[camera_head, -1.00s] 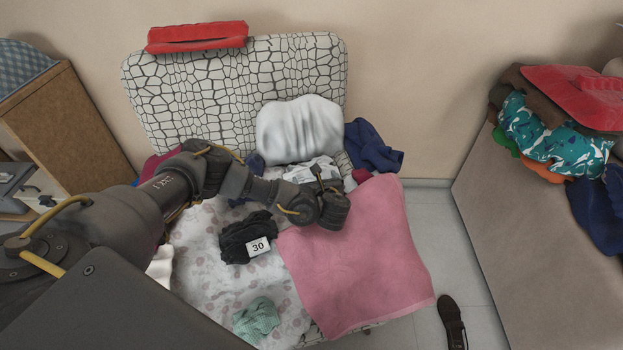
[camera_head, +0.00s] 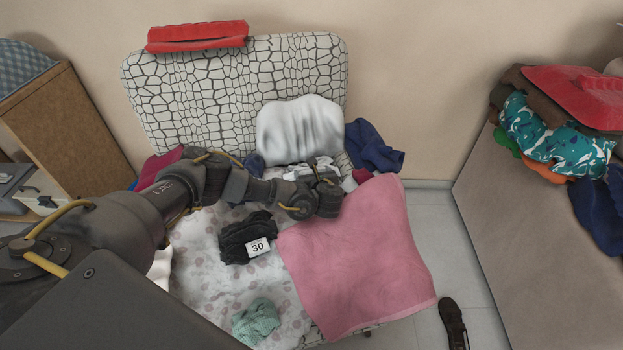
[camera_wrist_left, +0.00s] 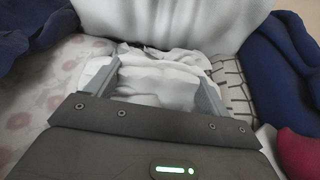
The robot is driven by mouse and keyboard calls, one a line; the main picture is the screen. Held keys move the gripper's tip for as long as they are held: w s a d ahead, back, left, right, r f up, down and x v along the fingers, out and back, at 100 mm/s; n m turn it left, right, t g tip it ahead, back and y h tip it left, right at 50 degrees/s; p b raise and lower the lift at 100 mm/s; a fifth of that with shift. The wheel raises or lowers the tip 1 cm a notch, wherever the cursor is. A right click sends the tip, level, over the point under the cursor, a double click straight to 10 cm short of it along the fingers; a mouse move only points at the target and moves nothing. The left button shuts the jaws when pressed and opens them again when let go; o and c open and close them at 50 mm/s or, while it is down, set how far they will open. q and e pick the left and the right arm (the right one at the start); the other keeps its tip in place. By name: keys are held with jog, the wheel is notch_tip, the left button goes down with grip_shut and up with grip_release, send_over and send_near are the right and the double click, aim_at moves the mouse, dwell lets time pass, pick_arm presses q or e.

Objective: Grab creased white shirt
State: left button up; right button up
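The creased white shirt (camera_head: 322,162) lies crumpled on the seat at the foot of the backrest, mostly hidden behind my left gripper in the head view. In the left wrist view the shirt (camera_wrist_left: 160,80) fills the space between the two fingers. My left gripper (camera_head: 318,175) is low over it, and its fingers (camera_wrist_left: 157,75) are spread apart on either side of the cloth. I cannot tell whether they touch it. My right gripper is not in view.
A smooth white cloth (camera_head: 300,130) leans on the patterned backrest (camera_head: 195,100). Dark blue cloth (camera_head: 372,147) lies at its right. A pink towel (camera_head: 350,260), black clothing (camera_head: 243,238) with a "30" tag and a green cloth (camera_head: 257,322) lie in front.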

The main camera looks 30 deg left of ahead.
pick_arm(q)
jog(key=c, duration=0.7)
jog(key=shift+r, duration=0.5)
notch_tip(320, 180, up, 3)
jog(key=shift+d+f+p, duration=0.1)
jog(key=shift+p, duration=0.35)
jog(key=r+p+v, duration=0.1)
jog(key=p+v, duration=0.1)
jog(key=v, duration=0.3)
jog(key=a+p+v, duration=0.1)
jog(key=p+v, duration=0.1)
jog(key=v, duration=0.4)
jog(key=r+p+v, duration=0.1)
jog(key=p+v, duration=0.1)
jog(key=v, duration=0.3)
jog(key=shift+a+r, duration=0.25)
jog(key=shift+r, duration=0.2)
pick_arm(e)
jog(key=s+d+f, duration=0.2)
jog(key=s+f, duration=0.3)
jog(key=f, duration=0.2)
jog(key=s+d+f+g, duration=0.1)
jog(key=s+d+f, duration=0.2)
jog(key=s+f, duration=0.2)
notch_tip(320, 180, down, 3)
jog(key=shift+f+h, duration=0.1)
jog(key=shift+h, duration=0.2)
